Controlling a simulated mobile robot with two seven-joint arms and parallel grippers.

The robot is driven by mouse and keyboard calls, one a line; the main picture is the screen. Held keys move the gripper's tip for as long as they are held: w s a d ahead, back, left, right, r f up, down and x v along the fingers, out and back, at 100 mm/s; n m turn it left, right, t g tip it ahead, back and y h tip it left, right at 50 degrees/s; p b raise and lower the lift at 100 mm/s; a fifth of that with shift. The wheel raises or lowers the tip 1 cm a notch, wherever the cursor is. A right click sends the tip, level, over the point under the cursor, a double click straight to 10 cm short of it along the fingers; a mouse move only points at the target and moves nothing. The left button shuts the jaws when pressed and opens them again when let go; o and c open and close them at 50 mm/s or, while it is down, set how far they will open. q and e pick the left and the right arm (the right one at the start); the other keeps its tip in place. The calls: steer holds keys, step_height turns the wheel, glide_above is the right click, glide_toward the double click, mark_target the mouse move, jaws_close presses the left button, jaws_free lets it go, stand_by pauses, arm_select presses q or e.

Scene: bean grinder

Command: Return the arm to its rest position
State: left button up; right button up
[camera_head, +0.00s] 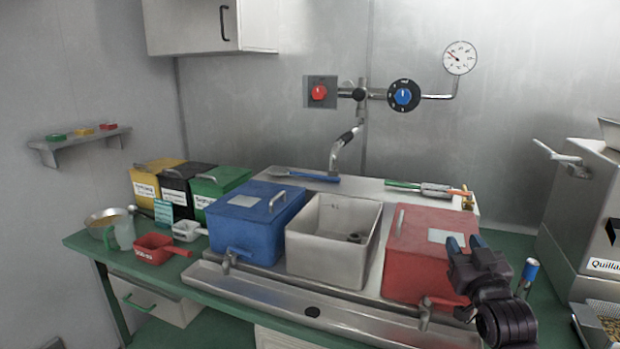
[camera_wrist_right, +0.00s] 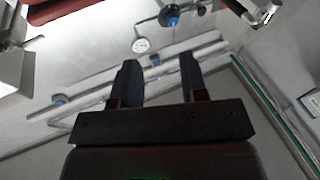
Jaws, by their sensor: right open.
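My right gripper (camera_head: 464,246) is in the head view at the lower right, in front of the red box's right side. Its two dark fingers point up, stand apart and hold nothing. In the right wrist view the fingers of the right gripper (camera_wrist_right: 157,85) are spread with an empty gap between them. Beyond them that view shows the wall with the round gauge (camera_wrist_right: 141,45). My left gripper is in neither view.
A red box (camera_head: 408,268), a white basin (camera_head: 325,262) and a blue box (camera_head: 240,232) stand on the counter left of my right gripper. A grey machine (camera_head: 585,215) stands at the right. A blue-capped cylinder (camera_head: 529,272) is just right of the gripper.

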steer(key=s+a+f+g+p, duration=0.1)
steer(key=s+f+g, duration=0.8)
steer(key=s+f, duration=2.3)
steer(key=s+a, duration=0.2)
steer(key=s, duration=0.1)
steer(key=shift+s+f+g+p, duration=0.25)
steer(key=shift+s+g+p, duration=0.05)
steer(key=shift+s+p, duration=0.1)
